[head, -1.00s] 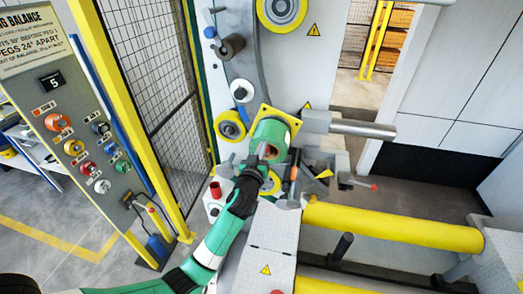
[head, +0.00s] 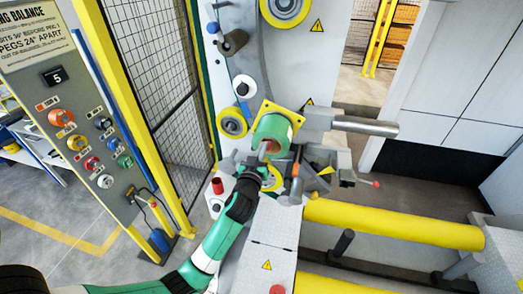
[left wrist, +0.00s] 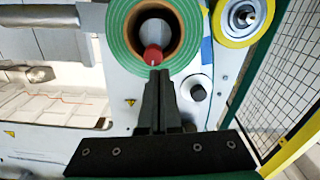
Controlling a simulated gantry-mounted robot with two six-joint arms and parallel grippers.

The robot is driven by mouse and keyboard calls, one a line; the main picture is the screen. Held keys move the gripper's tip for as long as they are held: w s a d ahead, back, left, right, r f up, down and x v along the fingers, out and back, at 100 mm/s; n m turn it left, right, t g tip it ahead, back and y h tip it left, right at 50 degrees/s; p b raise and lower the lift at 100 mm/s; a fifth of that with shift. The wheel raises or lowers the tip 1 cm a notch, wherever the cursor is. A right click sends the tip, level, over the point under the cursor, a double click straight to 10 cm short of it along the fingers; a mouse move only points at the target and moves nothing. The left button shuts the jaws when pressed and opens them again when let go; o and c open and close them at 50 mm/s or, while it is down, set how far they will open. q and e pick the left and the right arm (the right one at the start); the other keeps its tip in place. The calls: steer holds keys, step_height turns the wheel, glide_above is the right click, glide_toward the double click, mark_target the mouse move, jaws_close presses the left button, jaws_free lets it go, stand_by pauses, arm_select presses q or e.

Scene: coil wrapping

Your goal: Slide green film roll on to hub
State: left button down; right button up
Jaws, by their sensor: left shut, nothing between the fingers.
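The green film roll (head: 275,127) sits in front of a yellow square plate (head: 288,110) on the machine, its open end facing me. In the left wrist view the roll (left wrist: 190,48) shows end-on, a green ring around a brown core. A red-tipped part (left wrist: 152,55) shows at the core's opening; I cannot tell whether it is inside the core or in front. The hub itself is mostly hidden. My left gripper (head: 263,150) is shut and empty, just in front of the roll's lower end. Its fingertips (left wrist: 158,74) point at the core. My right gripper is not in view.
A silver shaft (head: 365,127) sticks out to the right of the roll. A yellow-rimmed wheel (head: 232,122) is on the left, and a red-topped part (head: 217,186) is below it. Yellow rollers (head: 395,223) lie at lower right. A control panel (head: 85,130) stands at far left.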

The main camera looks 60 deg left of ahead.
arm_select(q)
steer(key=b+v, duration=0.2)
steer(key=v, duration=0.9)
steer(key=shift+d, duration=0.25)
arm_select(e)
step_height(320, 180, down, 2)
arm_select(q)
steer(key=shift+s, duration=0.1)
